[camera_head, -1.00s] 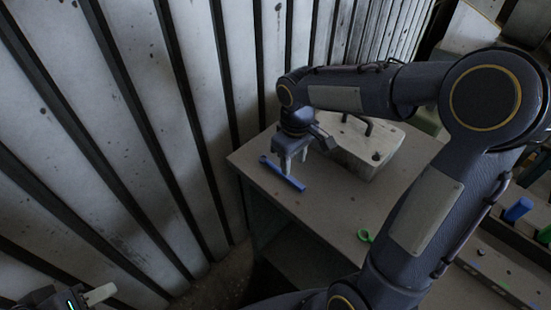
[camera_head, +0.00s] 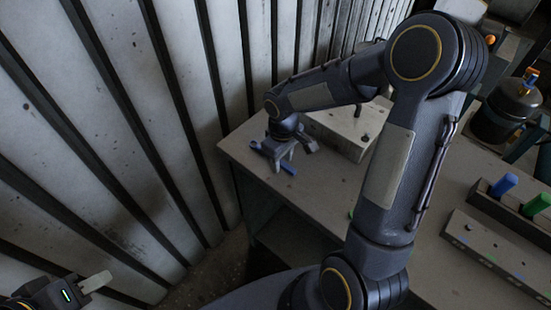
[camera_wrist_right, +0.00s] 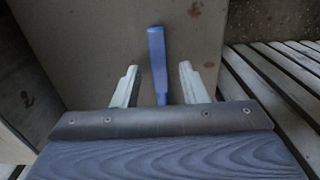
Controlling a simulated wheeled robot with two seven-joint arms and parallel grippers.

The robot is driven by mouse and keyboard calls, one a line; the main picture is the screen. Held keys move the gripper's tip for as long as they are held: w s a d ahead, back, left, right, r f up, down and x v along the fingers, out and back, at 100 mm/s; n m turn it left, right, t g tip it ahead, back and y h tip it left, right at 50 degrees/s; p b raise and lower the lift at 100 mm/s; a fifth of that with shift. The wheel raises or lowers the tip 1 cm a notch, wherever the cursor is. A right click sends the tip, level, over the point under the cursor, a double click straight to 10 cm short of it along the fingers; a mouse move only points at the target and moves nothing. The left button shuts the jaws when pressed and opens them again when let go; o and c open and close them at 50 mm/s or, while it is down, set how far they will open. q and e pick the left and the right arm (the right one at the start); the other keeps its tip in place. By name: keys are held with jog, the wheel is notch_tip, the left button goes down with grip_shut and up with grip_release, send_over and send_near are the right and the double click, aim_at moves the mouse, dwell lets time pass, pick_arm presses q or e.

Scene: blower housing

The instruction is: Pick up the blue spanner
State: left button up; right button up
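The blue spanner (camera_head: 289,168) lies flat near the left edge of the bench (camera_head: 420,215). In the head view my right gripper (camera_head: 279,169) is above it and hides its middle. In the right wrist view the spanner (camera_wrist_right: 157,50) runs lengthwise between the two open fingers of the right gripper (camera_wrist_right: 158,70), with a gap on each side. Its near end is hidden behind the gripper body. My left gripper (camera_head: 92,285) is at the bottom left, away from the bench, only partly in view; its opening cannot be made out.
A pale block with a dark handle (camera_head: 340,132) stands right beside the right gripper. A rack holds a blue handle (camera_head: 503,186) and a green handle (camera_head: 537,205). A dark pot (camera_head: 506,108) is at the right. A corrugated wall (camera_head: 130,130) rises along the left.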

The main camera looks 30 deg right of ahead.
grip_shut()
jog(key=shift+r, duration=0.15)
jog(key=shift+r, duration=0.6)
jog(key=s+a+r+b, duration=0.1)
jog(key=s+a+r, duration=0.2)
jog(key=s+r, duration=0.8)
jog(key=s, duration=0.2)
jog(key=shift+s+a+r+b, duration=0.2)
jog(key=shift+s+r+b, duration=0.1)
jog(key=shift+s+b, duration=0.05)
